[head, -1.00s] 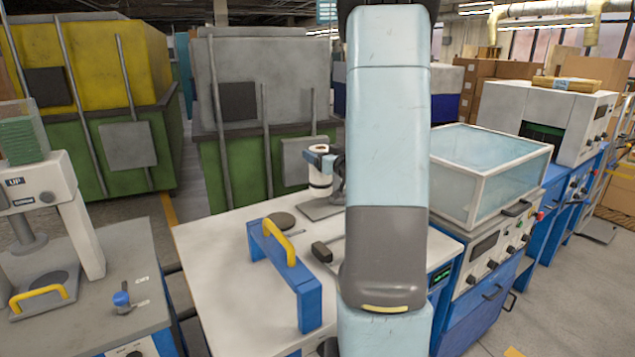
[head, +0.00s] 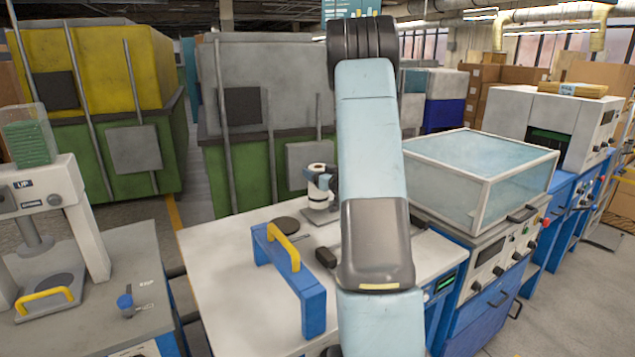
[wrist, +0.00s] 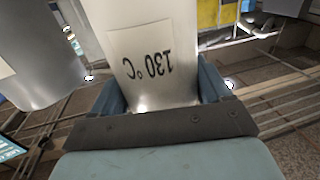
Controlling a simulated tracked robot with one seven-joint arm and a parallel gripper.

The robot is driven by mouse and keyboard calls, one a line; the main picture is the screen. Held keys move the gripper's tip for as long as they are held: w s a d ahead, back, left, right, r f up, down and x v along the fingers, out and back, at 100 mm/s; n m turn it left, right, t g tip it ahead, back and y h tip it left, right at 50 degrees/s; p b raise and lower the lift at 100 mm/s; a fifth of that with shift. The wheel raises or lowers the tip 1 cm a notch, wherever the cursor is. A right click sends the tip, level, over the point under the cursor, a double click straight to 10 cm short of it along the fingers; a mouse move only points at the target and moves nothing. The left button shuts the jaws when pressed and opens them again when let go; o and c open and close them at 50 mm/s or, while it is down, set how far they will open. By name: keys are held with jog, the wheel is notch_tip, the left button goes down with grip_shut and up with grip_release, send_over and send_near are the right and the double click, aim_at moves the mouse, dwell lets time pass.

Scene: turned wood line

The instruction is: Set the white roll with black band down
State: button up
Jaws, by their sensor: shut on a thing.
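The white roll with black band (head: 319,199) is in the head view, upright over the back of the white-topped bench (head: 215,245). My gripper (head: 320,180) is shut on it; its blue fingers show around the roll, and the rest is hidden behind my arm. In the wrist view a white rounded surface marked "130 °C" (wrist: 150,60) fills the space between the blue jaws (wrist: 160,100). The black band does not show there. The roll's lower end is close above the bench top; I cannot tell if it touches.
A blue bracket with a yellow handle (head: 301,290) stands on the bench, in front of a dark round disc (head: 286,223). A glass-lidded box machine (head: 475,170) is to the right. A press (head: 45,200) stands at left. The bench's left front is clear.

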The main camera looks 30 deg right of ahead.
jog(key=shift+f, duration=1.6)
jog(key=o, duration=1.5)
jog(key=shift+f, duration=0.1)
jog(key=shift+c, duration=0.2)
